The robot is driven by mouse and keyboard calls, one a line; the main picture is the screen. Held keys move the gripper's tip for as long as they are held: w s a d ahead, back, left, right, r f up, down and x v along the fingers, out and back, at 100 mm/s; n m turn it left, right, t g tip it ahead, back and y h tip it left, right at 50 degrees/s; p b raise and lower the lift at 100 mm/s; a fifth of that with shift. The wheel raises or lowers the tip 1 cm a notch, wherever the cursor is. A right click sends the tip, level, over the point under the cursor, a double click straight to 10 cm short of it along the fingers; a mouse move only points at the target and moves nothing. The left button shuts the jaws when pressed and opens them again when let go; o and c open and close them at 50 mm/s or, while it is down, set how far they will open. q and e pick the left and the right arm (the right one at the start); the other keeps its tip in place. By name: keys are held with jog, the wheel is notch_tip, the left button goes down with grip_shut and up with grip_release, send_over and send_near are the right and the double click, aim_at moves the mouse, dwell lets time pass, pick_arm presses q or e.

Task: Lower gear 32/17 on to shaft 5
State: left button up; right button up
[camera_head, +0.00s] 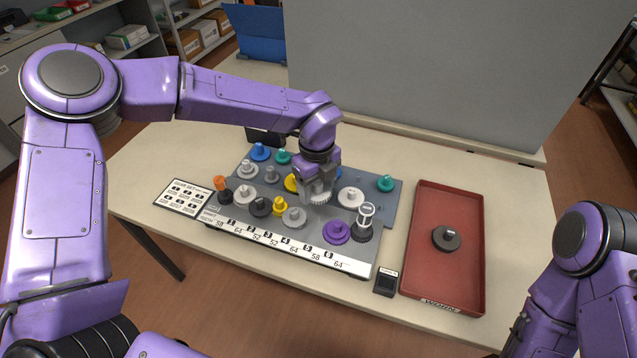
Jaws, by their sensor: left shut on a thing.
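My left gripper (318,184) reaches in over the grey gear board (388,212) and is shut on a pale grey toothed gear (320,198), taken as gear 32/17; no marking on it is readable. The gripper points down, with the gear just under its fingers. Whether the gear touches anything below is hidden. Shaft 5 cannot be made out; the number 5 label (307,247) is on the white front strip. A grey gear (294,217) and a purple gear (336,232) sit to the left and right of the space below the gripper. My right gripper is out of view.
Several coloured gears stand close around, including a white one (351,197) and a dark one with a white cage-like top (364,222). A red tray (455,277) at right holds a dark round part (446,238). A small black box (385,283) stands between board and tray.

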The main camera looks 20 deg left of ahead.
aim_at(318, 198)
pick_arm(q)
jog(key=shift+w+d+n, duration=0.1)
jog(key=shift+n, duration=0.9)
jog(key=shift+d+f+n, duration=0.1)
jog(key=shift+n, duration=0.5)
jog(key=shift+f+b, duration=0.4)
notch_tip(318, 198, down, 4)
jog(key=b, duration=0.2)
jog(key=shift+b, duration=0.3)
jog(key=shift+r+p, duration=0.25)
jog(key=shift+p, duration=0.05)
jog(key=shift+f+b, duration=1.9)
jog(key=shift+f, duration=0.05)
